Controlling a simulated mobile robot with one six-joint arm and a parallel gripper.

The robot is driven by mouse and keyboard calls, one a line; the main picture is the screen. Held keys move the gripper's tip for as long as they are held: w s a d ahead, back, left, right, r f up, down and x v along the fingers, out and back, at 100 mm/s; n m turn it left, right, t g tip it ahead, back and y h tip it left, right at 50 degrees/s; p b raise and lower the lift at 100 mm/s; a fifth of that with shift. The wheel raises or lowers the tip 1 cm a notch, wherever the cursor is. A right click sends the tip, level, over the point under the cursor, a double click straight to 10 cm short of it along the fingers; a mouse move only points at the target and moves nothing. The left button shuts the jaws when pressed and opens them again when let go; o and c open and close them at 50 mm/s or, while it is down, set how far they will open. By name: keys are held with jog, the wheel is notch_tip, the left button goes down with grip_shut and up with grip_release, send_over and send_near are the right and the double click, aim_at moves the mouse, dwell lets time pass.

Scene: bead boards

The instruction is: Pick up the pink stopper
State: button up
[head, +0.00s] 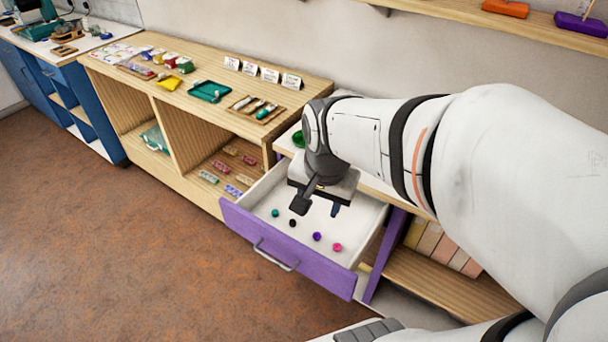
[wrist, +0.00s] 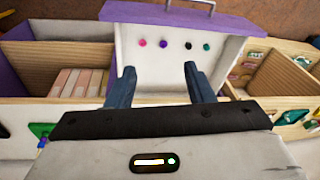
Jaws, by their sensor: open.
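The pink stopper (head: 337,247) is a small round piece lying in the open white drawer, at the right end of a row of small stoppers in the head view. In the wrist view the pink stopper (wrist: 142,43) is at the left end of the row. My gripper (head: 319,209) hangs over the drawer, open and empty. In the wrist view its two fingers (wrist: 160,80) point toward the row, apart from the stoppers, with the pink one beyond the left finger. A purple stopper (head: 316,236), a black stopper (head: 293,223) and a teal stopper (head: 275,213) lie beside it.
The drawer (head: 290,250) has a purple front with a grey handle (head: 275,256) and white side walls around the stoppers. A wooden shelf unit (head: 180,130) with trays and cards stands to the left. Brown floor (head: 110,230) lies clear in front.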

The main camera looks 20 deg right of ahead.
jog(key=w+d+f+m+g+b, duration=0.1)
jog(key=w+d+f+m+b, duration=0.15)
jog(key=f+m, duration=0.35)
jog(key=w+d+f+m+b, duration=0.2)
jog(key=w+f+m+b, duration=0.1)
jog(key=f+m, duration=0.3)
jog(key=m+g+b, duration=0.1)
jog(key=m+b, duration=0.4)
jog(key=m, duration=0.7)
send_near(338, 243)
jog(key=shift+s+a+f, duration=0.2)
jog(key=shift+s+a, duration=0.1)
jog(key=shift+a, duration=0.2)
jog(key=shift+f, duration=0.35)
jog(key=f, duration=0.7)
jog(key=shift+d+f+b, duration=0.1)
jog(key=shift+d+b, duration=0.2)
jog(key=shift+b, duration=0.1)
jog(key=c, duration=1)
